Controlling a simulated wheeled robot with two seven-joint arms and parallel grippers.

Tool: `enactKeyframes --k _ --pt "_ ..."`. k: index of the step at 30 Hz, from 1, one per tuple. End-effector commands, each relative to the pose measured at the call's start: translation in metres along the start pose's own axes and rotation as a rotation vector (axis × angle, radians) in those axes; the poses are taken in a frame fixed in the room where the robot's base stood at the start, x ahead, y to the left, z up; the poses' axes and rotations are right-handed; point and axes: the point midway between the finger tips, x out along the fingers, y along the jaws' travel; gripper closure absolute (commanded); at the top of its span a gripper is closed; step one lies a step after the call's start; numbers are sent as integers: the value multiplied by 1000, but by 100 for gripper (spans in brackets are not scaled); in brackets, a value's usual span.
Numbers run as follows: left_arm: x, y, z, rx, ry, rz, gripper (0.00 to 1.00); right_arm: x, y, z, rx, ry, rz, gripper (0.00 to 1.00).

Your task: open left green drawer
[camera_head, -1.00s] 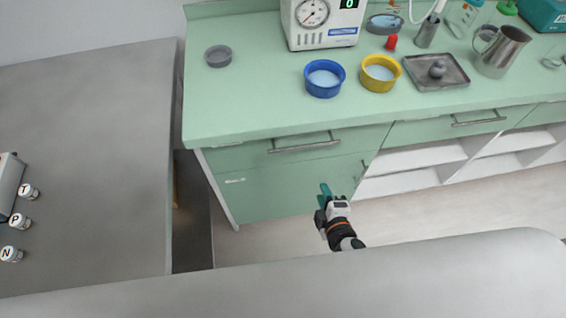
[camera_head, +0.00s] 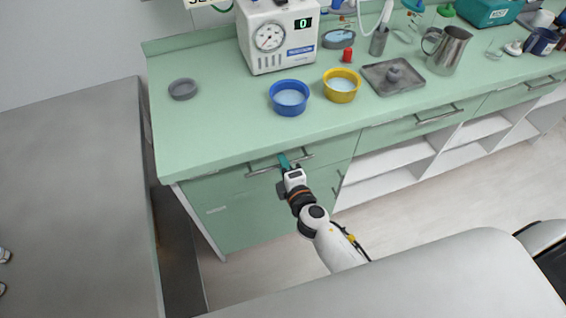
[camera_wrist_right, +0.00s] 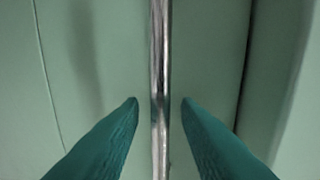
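The left green drawer (camera_head: 235,182) is under the left part of the green counter and looks shut. Its metal bar handle (camera_head: 262,168) runs across the drawer front. My right gripper (camera_head: 284,160) is at the handle, near its middle. In the right wrist view the handle (camera_wrist_right: 160,80) runs vertically between my two teal fingertips (camera_wrist_right: 160,103). The fingers are open, with a small gap on each side of the bar.
A blue bowl (camera_head: 289,98), a yellow bowl (camera_head: 341,85) and a metal tray (camera_head: 410,82) stand on the counter (camera_head: 215,130) above. A second green drawer (camera_head: 405,128) is to the right, above open white shelves (camera_head: 385,180). A grey table (camera_head: 75,200) stands at left.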

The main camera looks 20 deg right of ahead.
Motion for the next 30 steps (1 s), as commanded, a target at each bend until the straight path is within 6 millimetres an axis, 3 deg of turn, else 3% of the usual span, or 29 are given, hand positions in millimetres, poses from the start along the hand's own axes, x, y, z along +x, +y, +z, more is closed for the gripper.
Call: enactKeyframes --k 11,17,30 --pt "0 1 -1 -2 2 1 64 8 0 0 0 0 1 70" --pt "0 1 -1 -2 3 1 64 7 0 0 0 0 1 100" --pt "1 0 -2 -2 3 1 64 7 1 0 0 0 2 100"
